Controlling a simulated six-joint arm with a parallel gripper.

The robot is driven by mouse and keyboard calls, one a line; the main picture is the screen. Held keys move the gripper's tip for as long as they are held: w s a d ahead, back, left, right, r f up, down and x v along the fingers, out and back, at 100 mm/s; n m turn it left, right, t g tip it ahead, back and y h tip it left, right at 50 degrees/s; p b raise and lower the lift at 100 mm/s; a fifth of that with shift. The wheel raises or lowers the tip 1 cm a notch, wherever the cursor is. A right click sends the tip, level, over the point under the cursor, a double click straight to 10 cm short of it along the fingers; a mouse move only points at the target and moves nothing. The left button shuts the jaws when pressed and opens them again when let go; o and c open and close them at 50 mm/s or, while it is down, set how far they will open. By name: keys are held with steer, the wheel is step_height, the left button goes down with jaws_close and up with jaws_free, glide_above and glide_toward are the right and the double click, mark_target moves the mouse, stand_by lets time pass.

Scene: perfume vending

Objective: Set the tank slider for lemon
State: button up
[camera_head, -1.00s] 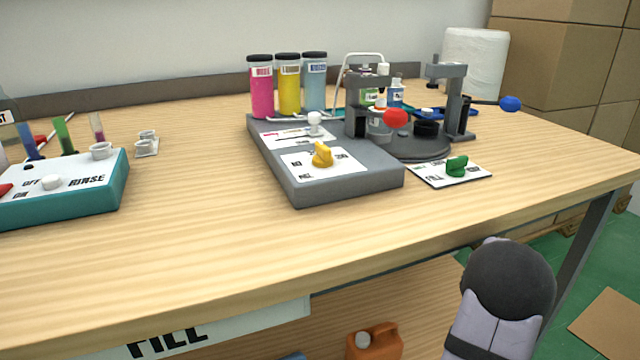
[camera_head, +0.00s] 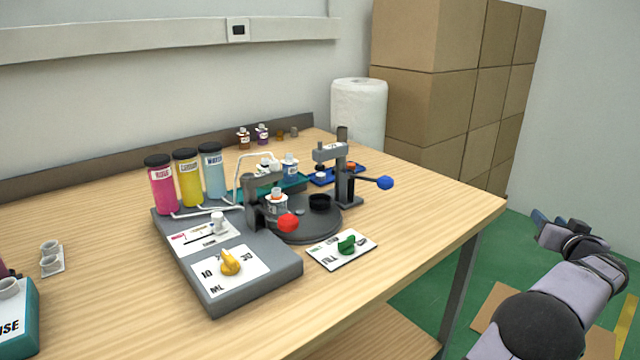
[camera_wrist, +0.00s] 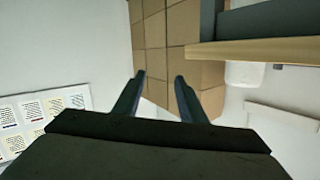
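The tank slider (camera_head: 217,222) is a white knob on a white label plate (camera_head: 196,241) on the grey dispenser base (camera_head: 275,281). The knob stands toward the right end of its dark slot; the plate's small labels are too small to read. Behind it stand three black-capped tanks: pink (camera_head: 163,188), yellow (camera_head: 188,181) and light blue (camera_head: 212,175). My gripper (camera_head: 549,219) is at the far right, off the table and well away from the slider. In the wrist view its two fingers (camera_wrist: 160,80) are apart with nothing between them.
A yellow dial (camera_head: 230,262) sits in front of the slider. A red-knobbed lever (camera_head: 288,223), a turntable (camera_head: 304,228), a blue-knobbed lever (camera_head: 385,183) and a green dial (camera_head: 346,244) lie to its right. Cardboard boxes (camera_head: 455,90) stand behind. The table's front right is bare.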

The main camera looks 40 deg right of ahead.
step_height(320, 180, up, 9)
steer(key=s+t+p, duration=0.2)
steer(key=p, duration=0.1)
steer(key=w+d+r+g+h+p, duration=0.1)
steer(key=w+r+h+p, duration=0.1)
steer(key=w+r+p, duration=0.45)
steer(key=w+a+r+m+g+p, duration=0.2)
steer(key=w+a+r+p, duration=0.15)
steer(key=w, duration=0.45)
steer(key=w+a+r+m+g+p, duration=0.1)
steer(key=w+a+r+g+p, duration=0.15)
steer(key=w+r, duration=0.35)
steer(key=w+a+f+y+p, duration=0.2)
steer(key=w+a+y+p, duration=0.3)
steer(key=w, duration=0.4)
steer(key=n+g+y+p, duration=0.5)
steer(key=n+y+p, duration=0.5)
steer(key=n+p, duration=0.75)
glide_above(217, 214)
steer(key=b, duration=0.3)
step_height(217, 214, down, 8)
steer(key=n, duration=0.2)
steer(key=shift+w+a+r+n, duration=0.1)
steer(key=shift+r+n, duration=0.1)
steer(key=shift+n, duration=0.15)
steer(key=shift+a+f+n+h+p, duration=0.1)
steer(key=shift+f+n+h+p, duration=0.25)
steer(key=shift+f+n, duration=0.25)
steer(key=shift+f+p, duration=1.3)
steer(key=shift+f, duration=2.35)
